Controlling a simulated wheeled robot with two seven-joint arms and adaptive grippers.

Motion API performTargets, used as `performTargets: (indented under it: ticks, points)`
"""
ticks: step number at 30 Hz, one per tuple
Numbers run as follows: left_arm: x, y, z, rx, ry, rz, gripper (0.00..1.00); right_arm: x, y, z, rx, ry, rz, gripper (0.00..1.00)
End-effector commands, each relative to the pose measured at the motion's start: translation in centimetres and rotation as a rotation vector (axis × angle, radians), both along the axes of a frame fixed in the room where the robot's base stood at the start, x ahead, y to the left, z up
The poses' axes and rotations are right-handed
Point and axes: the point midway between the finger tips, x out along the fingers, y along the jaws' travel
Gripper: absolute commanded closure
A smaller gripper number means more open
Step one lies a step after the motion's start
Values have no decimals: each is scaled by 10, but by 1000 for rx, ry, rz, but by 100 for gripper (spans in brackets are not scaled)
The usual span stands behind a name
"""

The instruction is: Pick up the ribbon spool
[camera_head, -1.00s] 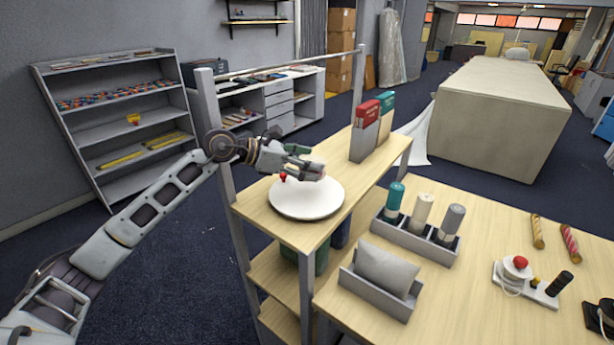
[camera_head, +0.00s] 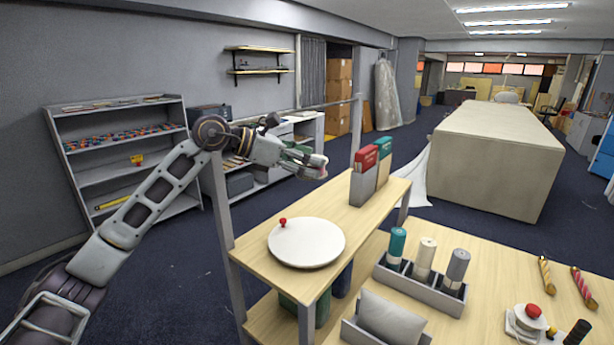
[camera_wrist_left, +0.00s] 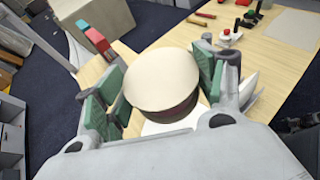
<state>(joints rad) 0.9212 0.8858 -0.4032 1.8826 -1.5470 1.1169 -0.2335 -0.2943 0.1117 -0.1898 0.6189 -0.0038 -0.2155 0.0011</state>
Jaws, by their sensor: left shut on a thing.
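The ribbon spool (camera_wrist_left: 163,78) is a round piece with a cream top and a dark red side in the left wrist view. It sits between the green pads of my left gripper (camera_head: 314,166), which is shut on it. The gripper holds it in the air above the upper wooden shelf, clear of the white round plate (camera_head: 318,243). In the head view the fingers hide most of the spool. My right gripper is not in view.
Red and green binders (camera_head: 366,160) stand in a holder at the shelf's far end. Grey posts (camera_head: 222,215) rise at the shelf's left. Bottles (camera_head: 425,255) stand in a grey tray on the table.

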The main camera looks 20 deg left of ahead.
Motion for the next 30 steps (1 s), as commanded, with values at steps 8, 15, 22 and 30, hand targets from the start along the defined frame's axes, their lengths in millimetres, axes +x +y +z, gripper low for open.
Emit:
performTargets:
  ticks: [8, 15, 22, 30]
  points:
    - [0, -1, 37, -2, -4, -1, 54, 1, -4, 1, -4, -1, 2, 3]
    - [0, 0, 62, -2, -3, 1, 54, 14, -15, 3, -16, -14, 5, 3]
    - [0, 0, 76, -2, -1, -1, 54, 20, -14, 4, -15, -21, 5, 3]
    - [0, 0, 80, -1, 0, -1, 54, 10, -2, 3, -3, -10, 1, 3]
